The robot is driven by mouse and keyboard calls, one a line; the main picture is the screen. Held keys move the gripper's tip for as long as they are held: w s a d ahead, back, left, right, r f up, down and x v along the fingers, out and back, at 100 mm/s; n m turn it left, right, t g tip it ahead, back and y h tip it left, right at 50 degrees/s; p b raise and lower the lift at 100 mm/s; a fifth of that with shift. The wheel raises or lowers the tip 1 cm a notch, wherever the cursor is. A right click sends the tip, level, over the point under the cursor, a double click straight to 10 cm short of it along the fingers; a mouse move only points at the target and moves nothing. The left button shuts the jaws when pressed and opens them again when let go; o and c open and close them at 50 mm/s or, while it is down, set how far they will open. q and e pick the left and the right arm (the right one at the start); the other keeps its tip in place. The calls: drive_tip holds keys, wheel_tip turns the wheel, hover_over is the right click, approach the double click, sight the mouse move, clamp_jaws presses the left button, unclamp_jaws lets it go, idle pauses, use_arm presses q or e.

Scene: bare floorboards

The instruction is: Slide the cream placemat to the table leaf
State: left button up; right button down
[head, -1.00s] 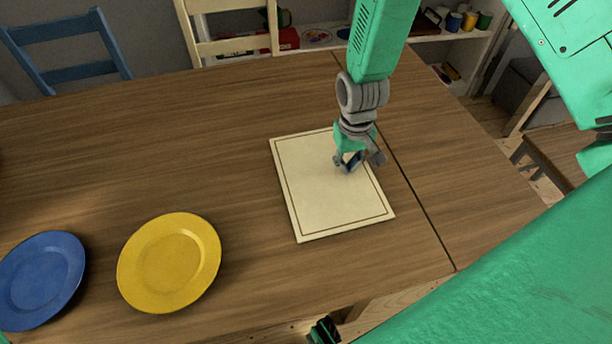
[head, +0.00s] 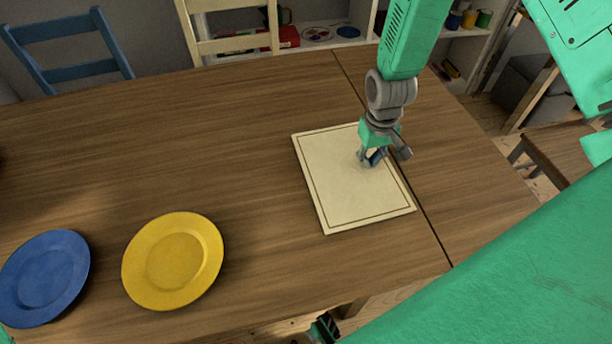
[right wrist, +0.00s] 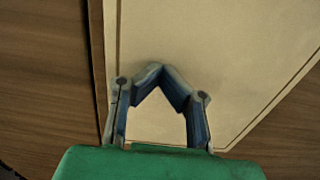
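The cream placemat (head: 345,200) lies flat on the wooden table, just left of the dark seam. Its near right corner is almost at the seam. The table leaf (head: 465,185) is the strip right of the seam. My right gripper (head: 374,160) points down onto the mat's right half, its fingertips seeming to touch it. In the right wrist view the fingers (right wrist: 160,74) meet at their tips with nothing seen between them, over the mat (right wrist: 215,40). There a narrow strip of wood separates mat edge and seam. My left gripper is not in view.
A yellow plate (head: 173,262) and a blue plate (head: 43,280) sit to the left, apart from the mat. The leaf is bare. A blue chair (head: 80,70) and a cream chair (head: 235,44) stand behind the table; a wooden stool (head: 560,150) is at the right.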

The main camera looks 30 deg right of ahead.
sight(463, 147)
drive_tip(key=shift+s+d+p, duration=0.55)
drive_tip(key=shift+s+d, duration=0.1)
drive_tip(key=shift+d, duration=1.85)
drive_tip(key=shift+s+d+p, duration=0.55)
drive_tip(key=shift+s+d, duration=0.05)
drive_tip(key=shift+d, duration=1.95)
drive_tip(key=shift+s+d+p, duration=0.55)
drive_tip(key=shift+s+d, duration=0.1)
drive_tip(key=shift+d, duration=1.85)
drive_tip(key=shift+s+d+p, duration=0.15)
drive_tip(key=shift+s+d, duration=0.1)
drive_tip(key=shift+d, duration=0.85)
drive_tip(key=shift+s+d+p, duration=0.1)
drive_tip(key=shift+s+d, duration=0.15)
drive_tip(key=shift+d, duration=0.9)
drive_tip(key=shift+s+d+p, duration=0.15)
drive_tip(key=shift+s+d, duration=0.1)
drive_tip(key=shift+d, duration=0.85)
drive_tip(key=shift+s+d, duration=0.2)
drive_tip(key=shift+d, duration=0.55)
drive_tip(key=shift+s+d, duration=0.15)
drive_tip(key=shift+d, duration=0.6)
drive_tip(key=shift+s+d, duration=0.2)
drive_tip(key=shift+d, duration=0.55)
wheel_tip(463, 147, up, 8)
drive_tip(key=p, duration=0.7)
drive_tip(key=shift+p, duration=0.3)
drive_tip(key=shift+w+f, duration=0.1)
